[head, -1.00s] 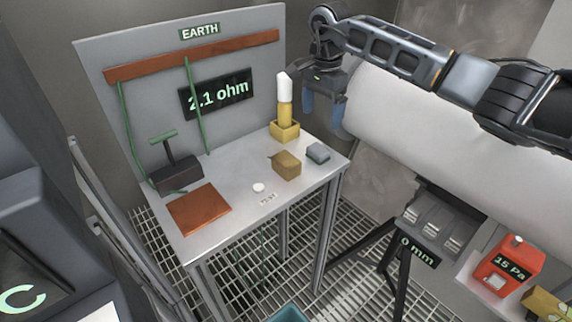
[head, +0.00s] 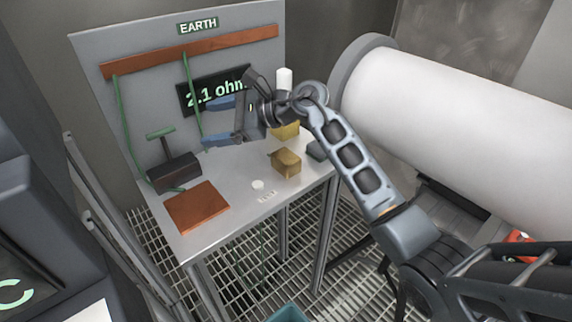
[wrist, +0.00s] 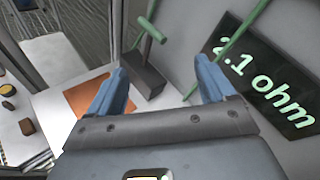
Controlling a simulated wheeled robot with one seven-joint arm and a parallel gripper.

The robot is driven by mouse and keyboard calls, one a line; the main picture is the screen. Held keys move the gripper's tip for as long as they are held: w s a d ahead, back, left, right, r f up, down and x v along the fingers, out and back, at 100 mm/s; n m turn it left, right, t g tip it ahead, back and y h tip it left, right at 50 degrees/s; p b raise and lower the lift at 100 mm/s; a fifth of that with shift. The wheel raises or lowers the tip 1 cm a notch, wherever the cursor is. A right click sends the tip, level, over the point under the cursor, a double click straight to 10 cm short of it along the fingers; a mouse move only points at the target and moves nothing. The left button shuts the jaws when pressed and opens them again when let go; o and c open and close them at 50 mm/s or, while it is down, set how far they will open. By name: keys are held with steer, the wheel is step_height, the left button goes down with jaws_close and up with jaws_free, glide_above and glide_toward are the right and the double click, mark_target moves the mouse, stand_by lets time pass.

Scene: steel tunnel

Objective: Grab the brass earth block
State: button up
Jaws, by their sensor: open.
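The brass earth block (head: 286,163) is a small golden-brown block on the grey table, right of the white button, in the head view. My gripper (head: 218,122) is open and empty above the back of the table, left of and higher than the block. Its blue fingers point left along the upright panel, not at the block. The wrist view shows the open fingers (wrist: 160,70) with nothing between them. I cannot tell whether the small brown piece (wrist: 26,127) at the left of the wrist view is the same block.
A yellow holder (head: 286,131) with a white-topped rod stands behind the block, partly hidden by my arm. A grey box (head: 316,151) sits right of it. A dark block with a green T-handle (head: 172,170) and a copper plate (head: 197,207) lie left. The panel (head: 120,60) closes the back.

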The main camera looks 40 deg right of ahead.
steer(key=s+d+f+m+t+h, duration=0.2)
steer(key=s+d+f+m+t, duration=0.2)
steer(key=s+m+t, duration=0.15)
steer(key=m+t+h+b, duration=0.1)
steer(key=m+t+h, duration=0.1)
steer(key=m+h, duration=0.6)
glide_toward(295, 163)
steer(key=w, duration=0.5)
steer(key=shift+w+d+r, duration=0.1)
steer(key=shift+w+r, duration=0.05)
steer(key=shift+w, duration=0.25)
steer(key=shift+w+a+f, duration=0.15)
steer(key=shift+w+f, duration=0.05)
steer(key=shift+w, duration=1.1)
steer(key=shift+w+a+f, duration=0.1)
steer(key=shift+w+f, duration=0.1)
steer(key=shift+w, duration=1.15)
steer(key=shift+c, duration=0.3)
steer(key=c, duration=1.4)
